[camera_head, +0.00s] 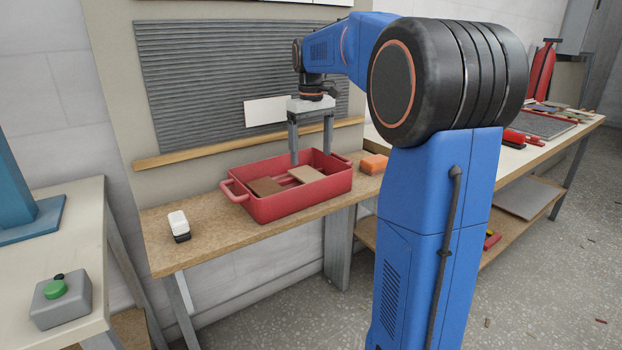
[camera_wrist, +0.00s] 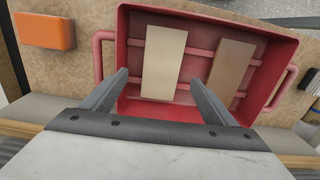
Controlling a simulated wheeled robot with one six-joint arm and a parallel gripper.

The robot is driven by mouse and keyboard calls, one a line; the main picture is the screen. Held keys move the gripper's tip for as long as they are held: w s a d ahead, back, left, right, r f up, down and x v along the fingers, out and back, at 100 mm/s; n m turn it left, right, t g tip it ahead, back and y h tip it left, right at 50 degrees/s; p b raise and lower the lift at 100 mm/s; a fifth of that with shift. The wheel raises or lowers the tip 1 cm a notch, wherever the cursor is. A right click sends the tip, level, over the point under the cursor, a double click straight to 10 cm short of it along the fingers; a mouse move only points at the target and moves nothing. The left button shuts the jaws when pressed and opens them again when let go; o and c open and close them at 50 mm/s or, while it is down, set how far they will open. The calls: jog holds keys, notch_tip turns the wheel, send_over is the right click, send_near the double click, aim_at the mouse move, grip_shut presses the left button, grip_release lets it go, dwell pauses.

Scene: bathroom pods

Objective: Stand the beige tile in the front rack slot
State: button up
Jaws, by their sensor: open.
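The beige tile (camera_head: 307,174) lies in the red tray (camera_head: 305,200), to the right of a brown tile (camera_head: 264,186). In the wrist view the beige tile (camera_wrist: 163,62) is left of the brown tile (camera_wrist: 231,72), both in the tray (camera_wrist: 160,110). My gripper (camera_head: 311,158) points down over the back right part of the tray. Its fingers are open and nothing is between them. In the wrist view the gripper (camera_wrist: 159,78) has one finger on each side of the beige tile's near part, apparently above it. I cannot make out a rack with slots.
A white tile (camera_head: 268,111) leans on the grooved grey panel (camera_head: 200,80) above a wooden ledge (camera_head: 200,156). An orange block (camera_head: 374,164) is right of the tray. A white-and-black object (camera_head: 179,225) stands on the bench's left end. A green-button box (camera_head: 60,298) is on the left table.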

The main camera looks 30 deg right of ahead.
aim_at(311, 176)
jog(key=shift+s+a+f, duration=0.1)
jog(key=shift+f, duration=1.35)
jog(key=shift+s+a+f, duration=0.1)
jog(key=shift+f, duration=1.35)
jog(key=c, duration=1.2)
